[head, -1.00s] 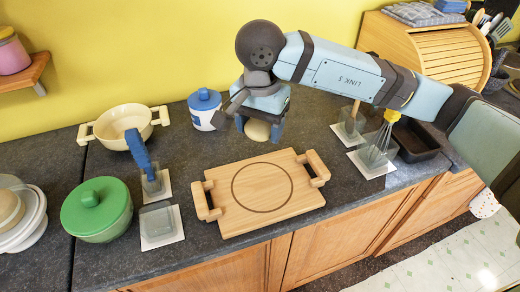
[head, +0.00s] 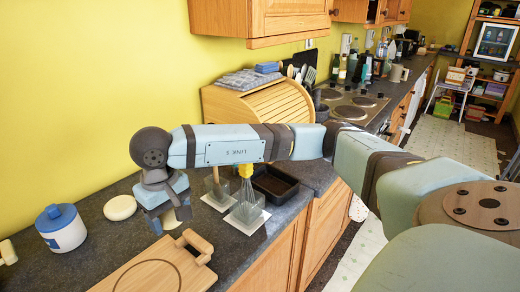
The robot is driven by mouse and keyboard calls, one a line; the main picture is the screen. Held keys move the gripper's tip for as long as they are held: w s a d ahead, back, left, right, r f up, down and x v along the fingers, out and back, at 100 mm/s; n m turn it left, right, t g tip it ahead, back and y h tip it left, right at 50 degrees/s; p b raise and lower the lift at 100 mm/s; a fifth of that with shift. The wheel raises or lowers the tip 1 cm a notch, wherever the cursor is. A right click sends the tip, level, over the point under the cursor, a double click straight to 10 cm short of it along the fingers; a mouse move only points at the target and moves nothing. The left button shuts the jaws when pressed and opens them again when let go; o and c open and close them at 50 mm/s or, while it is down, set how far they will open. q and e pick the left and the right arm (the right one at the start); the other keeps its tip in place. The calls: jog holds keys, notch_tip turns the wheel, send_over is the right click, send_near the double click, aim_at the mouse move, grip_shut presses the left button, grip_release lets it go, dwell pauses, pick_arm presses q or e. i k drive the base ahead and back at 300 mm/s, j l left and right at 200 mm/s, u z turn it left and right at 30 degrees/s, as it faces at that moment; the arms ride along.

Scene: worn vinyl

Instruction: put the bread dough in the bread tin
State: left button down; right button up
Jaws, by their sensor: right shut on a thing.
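My right gripper (head: 169,220) points down above the counter, behind the wooden board. It is shut on a small pale tan lump, which I take for the bread dough (head: 171,217); the fingers hide most of it. The bread tin (head: 276,182), a dark rectangular pan, stands on the counter to the right of the gripper, past the whisk. The tin looks empty. My left gripper is not in view.
A whisk with a yellow handle (head: 247,200) stands upright between gripper and tin, beside another upright wooden-handled tool (head: 217,184). The wooden board (head: 150,272) lies in front. A blue-lidded pot (head: 61,229) and pale disc (head: 121,207) are left. A roll-top bread box (head: 262,112) stands behind.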

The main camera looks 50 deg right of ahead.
aim_at(272, 188)
jog(key=k+l+u, duration=0.2)
jog(key=k+l, duration=0.3)
jog(key=l, duration=0.55)
jog(key=k+l+u, duration=0.15)
jog(key=l, duration=0.35)
jog(key=i+l, duration=0.15)
jog(key=l, duration=0.25)
jog(key=i+l+u, duration=0.15)
jog(key=l, duration=0.2)
